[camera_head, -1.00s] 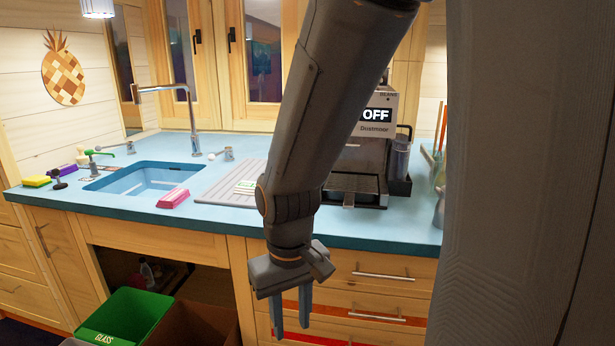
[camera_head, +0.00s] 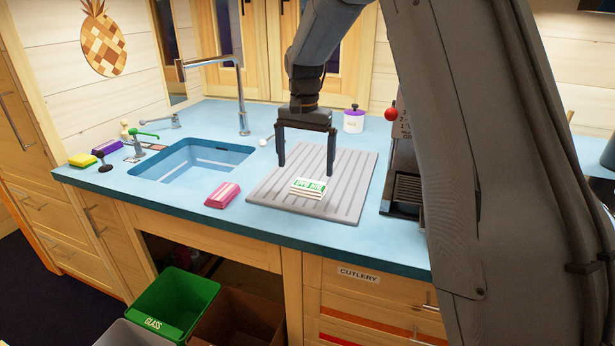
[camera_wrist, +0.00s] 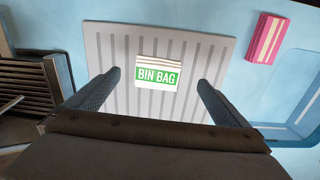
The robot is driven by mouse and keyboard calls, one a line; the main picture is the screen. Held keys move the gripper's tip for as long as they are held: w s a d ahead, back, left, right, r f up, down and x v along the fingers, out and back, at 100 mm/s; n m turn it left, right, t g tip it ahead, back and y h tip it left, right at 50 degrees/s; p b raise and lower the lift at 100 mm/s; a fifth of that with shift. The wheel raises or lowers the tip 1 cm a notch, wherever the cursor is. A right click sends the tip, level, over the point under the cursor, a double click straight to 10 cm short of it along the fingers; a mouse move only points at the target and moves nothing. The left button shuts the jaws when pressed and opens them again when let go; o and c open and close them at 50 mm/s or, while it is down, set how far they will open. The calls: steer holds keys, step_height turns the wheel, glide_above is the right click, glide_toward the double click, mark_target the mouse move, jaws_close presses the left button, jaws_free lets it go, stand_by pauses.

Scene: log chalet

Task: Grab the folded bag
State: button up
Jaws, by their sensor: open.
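The folded bag (camera_head: 308,187) is a small white packet with a green label, lying flat on the grey ribbed drying mat (camera_head: 267,190) beside the sink. In the wrist view the bag (camera_wrist: 158,74) reads "BIN BAG" and lies ahead of my fingers, roughly centred between them. My gripper (camera_head: 306,168) is open and empty, pointing down above the mat with its fingers spread. In the wrist view my gripper (camera_wrist: 157,80) shows both fingers apart, with neither touching the bag.
A pink packet (camera_head: 222,195) lies left of the mat, near the blue sink (camera_head: 190,162) with its tall tap (camera_head: 241,95). A coffee machine (camera_head: 402,180) stands right of the mat. A white jar with a purple band (camera_head: 354,121) stands behind. Bins are below the counter.

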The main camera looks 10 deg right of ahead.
mark_target(307, 187)
steer(key=shift+w, duration=0.35)
steer(key=shift+f, duration=0.45)
steer(key=shift+d+f+p, duration=0.15)
steer(key=shift+f+p, duration=0.3)
steer(key=shift+f, duration=0.4)
steer(key=f, duration=0.1)
steer(key=f+p, duration=0.1)
steer(key=f, duration=0.1)
steer(key=f+p, duration=0.1)
steer(key=f, duration=0.1)
steer(key=shift+s+d, duration=0.2)
steer(key=shift+s, duration=0.05)
steer(key=shift+c, duration=0.3)
steer(key=c, duration=1.1)
